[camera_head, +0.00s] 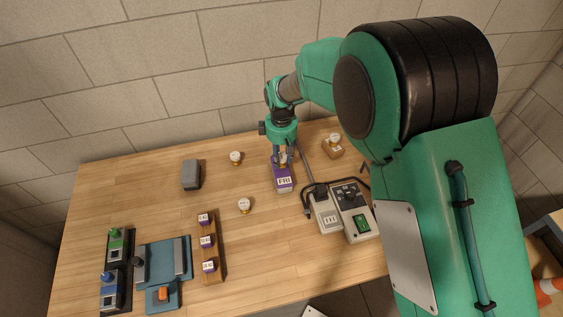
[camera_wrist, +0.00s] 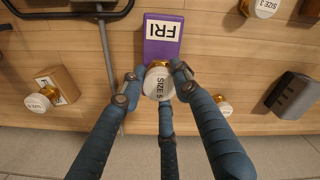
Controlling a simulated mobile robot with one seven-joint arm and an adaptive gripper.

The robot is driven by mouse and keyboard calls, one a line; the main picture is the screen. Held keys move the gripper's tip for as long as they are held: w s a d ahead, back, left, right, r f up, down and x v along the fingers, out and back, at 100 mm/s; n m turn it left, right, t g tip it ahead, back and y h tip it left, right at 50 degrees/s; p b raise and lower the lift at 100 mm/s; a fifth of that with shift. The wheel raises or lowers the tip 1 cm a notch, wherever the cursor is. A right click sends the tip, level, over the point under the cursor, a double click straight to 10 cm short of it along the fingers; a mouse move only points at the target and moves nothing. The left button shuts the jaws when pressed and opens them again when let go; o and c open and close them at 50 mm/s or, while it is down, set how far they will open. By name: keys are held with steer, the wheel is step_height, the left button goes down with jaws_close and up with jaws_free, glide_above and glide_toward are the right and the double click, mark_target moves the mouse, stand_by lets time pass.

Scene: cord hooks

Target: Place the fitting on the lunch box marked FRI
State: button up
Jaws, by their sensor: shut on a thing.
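The purple lunch box marked FRI (camera_head: 283,182) lies on the wooden table, and its label reads clearly in the wrist view, where the box (camera_wrist: 163,50) is at top centre. My gripper (camera_head: 282,158) is over the far end of this box. In the wrist view my gripper (camera_wrist: 158,88) has its blue fingers closed around a brass fitting with a white cap marked SIZE 5 (camera_wrist: 158,83). The fitting overlaps the near end of the box in that view. I cannot tell whether it touches the box or hangs just above it.
Other white-capped fittings stand at left (camera_head: 236,157), nearer the middle (camera_head: 244,204) and at a brown block (camera_head: 332,150). A grey box (camera_head: 191,174) is at left. Corded devices (camera_head: 353,210) sit right of the lunch box. A wooden rack (camera_head: 213,262) holds labelled purple pieces.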

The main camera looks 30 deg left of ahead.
mark_target(281, 162)
steer(key=shift+f, duration=1.4)
steer(key=shift+f, duration=0.1)
steer(key=o, duration=1.2)
step_height(281, 162, up, 12)
steer(key=shift+r+p, duration=0.1)
steer(key=shift+p, duration=0.4)
